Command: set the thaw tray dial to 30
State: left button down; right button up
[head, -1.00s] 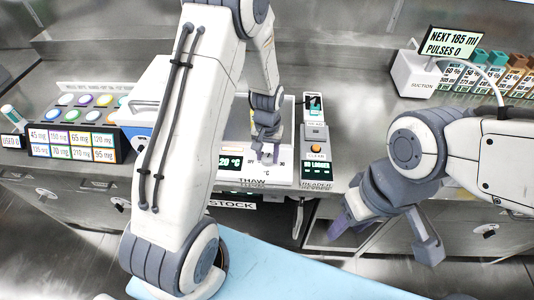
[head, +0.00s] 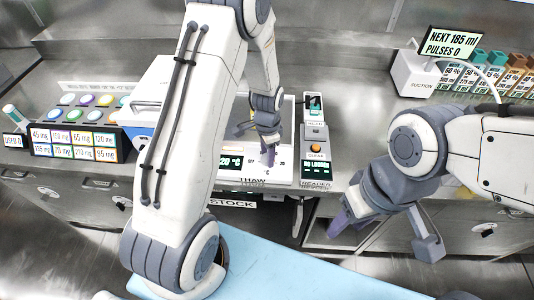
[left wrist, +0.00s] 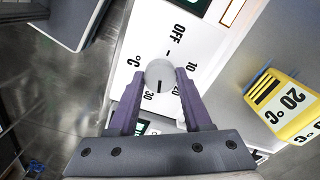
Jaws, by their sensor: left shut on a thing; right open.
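The white thaw tray (head: 284,110) sits on the counter, with "THAW" on its front and a display (head: 231,162) reading 20 °C. My left gripper (head: 267,158) points down at its front panel. In the left wrist view its purple fingers (left wrist: 158,88) are shut on the round grey dial (left wrist: 159,72). OFF, 10, 20 and 30 are printed around the dial. Its dark mark lies on the side by 20 and 30, seemingly nearer 30; the exact setting is hard to tell. My right gripper (head: 385,238) is open and empty, in front of the counter.
A reader (head: 316,140) with an orange button stands right of the tray. A blue-and-white box (head: 150,100) and colored, mg-labelled bins (head: 75,140) are on the left. A suction unit (head: 415,75) and bottle rack (head: 490,75) are at right. A yellow 20 °C label (left wrist: 285,105) is near the dial.

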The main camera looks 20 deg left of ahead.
pick_arm(q)
jog(key=shift+m, duration=1.6)
jog(key=shift+c, duration=1.7)
grip_release()
jog(key=shift+r, duration=0.1)
notch_tip(320, 180, up, 10)
jog(key=shift+r+b, duration=0.2)
jog(key=shift+b, duration=0.1)
